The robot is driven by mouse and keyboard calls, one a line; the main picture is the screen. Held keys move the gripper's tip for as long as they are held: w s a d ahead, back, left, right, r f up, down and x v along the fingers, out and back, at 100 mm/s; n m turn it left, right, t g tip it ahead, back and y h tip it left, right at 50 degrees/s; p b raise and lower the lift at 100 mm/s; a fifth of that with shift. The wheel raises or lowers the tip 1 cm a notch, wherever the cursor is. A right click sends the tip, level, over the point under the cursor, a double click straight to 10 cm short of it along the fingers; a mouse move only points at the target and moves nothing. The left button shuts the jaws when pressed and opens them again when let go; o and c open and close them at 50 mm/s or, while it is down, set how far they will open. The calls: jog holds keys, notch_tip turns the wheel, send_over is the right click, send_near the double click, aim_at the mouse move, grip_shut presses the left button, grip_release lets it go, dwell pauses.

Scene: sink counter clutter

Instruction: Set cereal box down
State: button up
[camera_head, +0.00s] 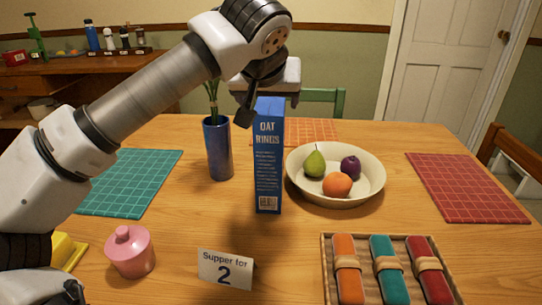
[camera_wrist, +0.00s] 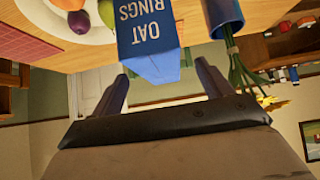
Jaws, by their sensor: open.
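The cereal box (camera_head: 268,165) is a narrow blue box marked "OAT RINGS". It stands upright on the wooden table, between the blue vase and the fruit bowl. My gripper (camera_head: 262,100) is at the top of the box in the head view, partly hidden behind my own arm. In the wrist view the box (camera_wrist: 147,45) appears upside down. My gripper (camera_wrist: 160,85) is open there, with one finger on each side beyond the box's top edge. The fingers look apart from the box.
The blue vase (camera_head: 218,150) stands close left of the box. The fruit bowl (camera_head: 336,192) is close right. A pink jar (camera_head: 130,252), a "Supper for 2" card (camera_head: 225,270) and a tray (camera_head: 326,262) of rolled napkins are nearer. Bare table lies before the box.

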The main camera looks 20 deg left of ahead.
aim_at(270, 105)
jog(key=b+x, duration=0.2)
jog(key=x, duration=0.3)
jog(key=shift+w+d, duration=0.1)
jog(key=shift+w, duration=0.1)
grip_shut()
dwell(0.3)
